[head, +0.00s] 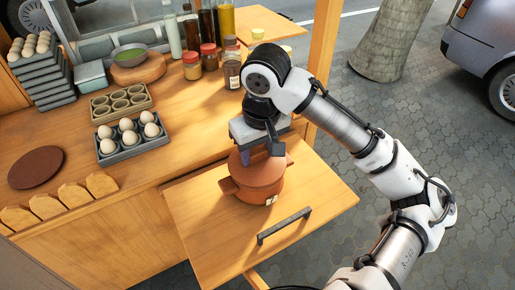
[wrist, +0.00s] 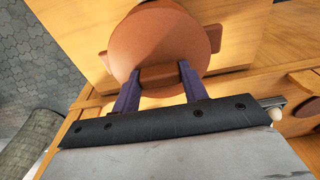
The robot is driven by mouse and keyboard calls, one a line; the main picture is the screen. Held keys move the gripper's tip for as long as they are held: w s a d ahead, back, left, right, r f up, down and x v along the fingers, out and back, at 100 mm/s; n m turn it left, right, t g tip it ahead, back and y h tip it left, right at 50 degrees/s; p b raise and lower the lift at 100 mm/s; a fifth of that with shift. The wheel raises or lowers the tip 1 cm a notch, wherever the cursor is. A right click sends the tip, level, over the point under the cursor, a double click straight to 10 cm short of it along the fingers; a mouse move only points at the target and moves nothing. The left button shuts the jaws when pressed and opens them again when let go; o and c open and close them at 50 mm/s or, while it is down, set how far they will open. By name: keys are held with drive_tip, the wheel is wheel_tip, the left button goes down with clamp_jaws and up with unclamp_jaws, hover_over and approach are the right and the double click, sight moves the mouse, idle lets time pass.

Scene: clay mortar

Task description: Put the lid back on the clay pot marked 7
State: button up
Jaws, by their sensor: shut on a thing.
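The clay pot (head: 262,186) stands upright on the pull-out board (head: 205,225) in the head view. It has side handles and a small pale tag (head: 271,199) whose mark is too small to read. The round terracotta lid (wrist: 165,38) fills the top of the wrist view. My gripper (wrist: 160,73) is shut on the lid's bar-like handle, one dark finger on each side. In the head view the lid is at the pot's mouth, partly hidden by my gripper. I cannot tell whether it is fully seated or slightly above the rim.
A dark brown disc (head: 36,167) lies on the counter at left. An egg tray (head: 133,139), an empty cup tray (head: 121,103), and several jars and bottles (head: 208,57) stand behind. The board's dark pull handle (head: 284,226) is in front of the pot. A wooden post (head: 323,45) rises behind my arm.

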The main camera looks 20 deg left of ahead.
drive_tip(key=o, duration=1.6)
drive_tip(key=shift+r+p, duration=3.55)
drive_tip(key=shift+p, duration=0.3)
clamp_jaws()
